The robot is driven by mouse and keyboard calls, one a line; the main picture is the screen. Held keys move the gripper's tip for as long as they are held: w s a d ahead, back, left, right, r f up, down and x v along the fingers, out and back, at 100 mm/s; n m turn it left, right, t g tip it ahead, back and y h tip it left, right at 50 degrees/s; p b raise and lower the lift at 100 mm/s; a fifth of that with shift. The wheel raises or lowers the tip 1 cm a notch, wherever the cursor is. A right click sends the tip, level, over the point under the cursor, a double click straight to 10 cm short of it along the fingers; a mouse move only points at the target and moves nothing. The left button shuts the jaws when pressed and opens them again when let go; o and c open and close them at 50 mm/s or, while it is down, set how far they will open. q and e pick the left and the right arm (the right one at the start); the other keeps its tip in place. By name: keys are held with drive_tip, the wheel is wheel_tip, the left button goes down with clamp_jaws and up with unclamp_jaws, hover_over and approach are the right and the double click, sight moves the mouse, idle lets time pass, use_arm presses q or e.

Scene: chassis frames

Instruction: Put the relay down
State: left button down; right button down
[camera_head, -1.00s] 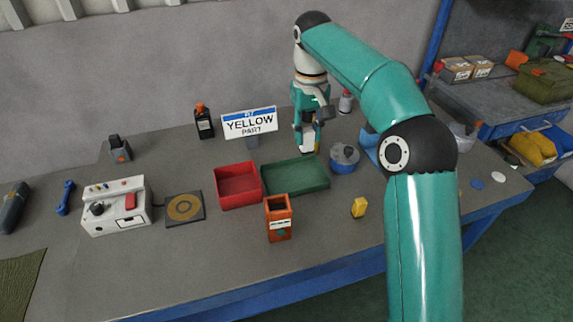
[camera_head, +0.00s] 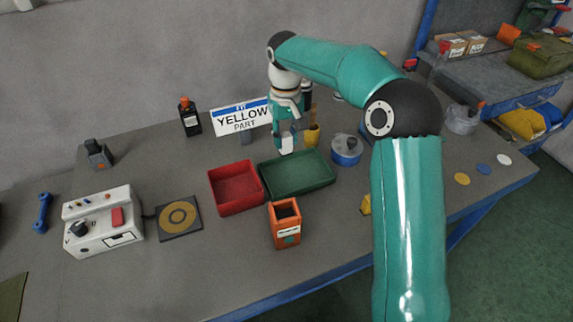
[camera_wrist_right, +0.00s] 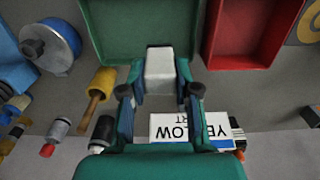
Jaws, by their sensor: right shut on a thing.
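The relay is a small whitish block (camera_wrist_right: 160,70), and my right gripper (camera_wrist_right: 160,88) is shut on it. In the head view the relay (camera_head: 287,145) hangs below the right gripper (camera_head: 287,128), at the back edge of the green tray (camera_head: 267,184). In the wrist view it overlaps that tray's edge. I cannot tell its exact height. The green tray looks empty. My left gripper is in no view.
A red bin (camera_head: 236,188) adjoins the tray on the left. An orange box (camera_head: 286,226) stands in front, a blue-and-silver pot (camera_head: 346,150) to the right. A yellow block (camera_head: 365,206) is partly hidden by my arm.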

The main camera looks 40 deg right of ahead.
wheel_tip(320, 180, down, 10)
drive_tip(key=shift+p, duration=0.35)
drive_tip(key=shift+s, duration=0.1)
drive_tip(key=shift+f, duration=0.15)
drive_tip(key=c, duration=0.8)
unclamp_jaws()
drive_tip(key=shift+c, duration=0.2)
wheel_tip(320, 180, up, 12)
drive_tip(key=shift+r, duration=0.2)
drive_tip(key=shift+f, duration=0.1)
